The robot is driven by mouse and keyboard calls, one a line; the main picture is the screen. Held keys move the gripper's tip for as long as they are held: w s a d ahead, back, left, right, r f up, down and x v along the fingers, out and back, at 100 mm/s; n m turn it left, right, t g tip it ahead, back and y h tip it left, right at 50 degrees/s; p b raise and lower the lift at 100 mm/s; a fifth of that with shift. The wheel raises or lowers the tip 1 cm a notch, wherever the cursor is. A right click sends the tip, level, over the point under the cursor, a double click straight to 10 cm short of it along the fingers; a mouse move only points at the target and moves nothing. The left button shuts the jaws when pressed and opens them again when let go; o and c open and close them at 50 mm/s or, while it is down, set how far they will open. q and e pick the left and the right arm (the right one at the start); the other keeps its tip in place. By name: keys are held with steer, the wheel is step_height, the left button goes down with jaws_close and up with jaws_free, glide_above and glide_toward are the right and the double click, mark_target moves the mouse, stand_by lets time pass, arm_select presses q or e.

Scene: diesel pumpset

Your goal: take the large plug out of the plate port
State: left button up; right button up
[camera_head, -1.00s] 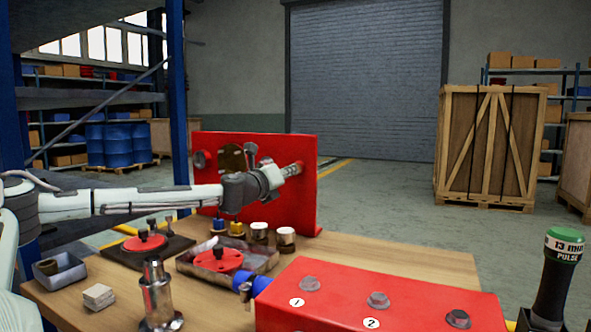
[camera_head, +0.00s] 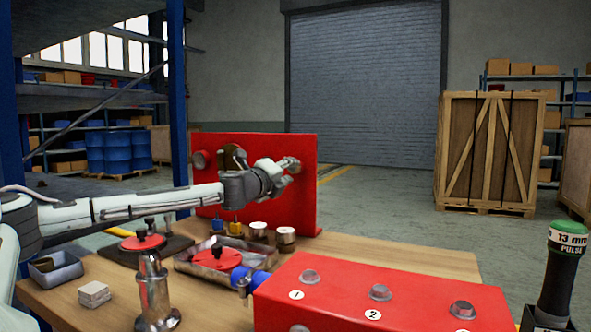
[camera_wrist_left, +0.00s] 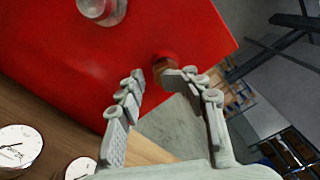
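The red upright plate (camera_head: 300,205) stands at the back of the table. My left gripper (camera_head: 290,166) is in front of its upper right part and hides the port there. In the left wrist view, my left gripper (camera_wrist_left: 155,75) is open, its fingers spread. A brown, hex-looking plug (camera_wrist_left: 162,64) in a red round rim on the plate is just beyond the fingertips, partly covered by the right one. I cannot tell whether they touch it. A silver round fitting (camera_wrist_left: 100,8) sits elsewhere on the plate. My right gripper is not in view.
A steel cylinder (camera_head: 152,285), a red box (camera_head: 400,300) with numbered bolts and a green-topped tool (camera_head: 560,265) are nearer. Bare tabletop lies right of the canisters.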

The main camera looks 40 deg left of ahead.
arm_select(q)
steer(key=m+p, duration=0.1)
steer(key=m, duration=0.3)
steer(key=m+p, duration=0.1)
steer(key=m, duration=0.3)
steer(key=m+p, duration=0.1)
steer(key=m, duration=0.3)
steer(key=shift+s+a+r, duration=0.1)
steer(key=shift+a+r, duration=0.1)
steer(key=shift+a, duration=0.05)
steer(key=m, duration=0.6)
steer(key=shift+r, duration=0.25)
steer(key=shift+r, duration=0.1)
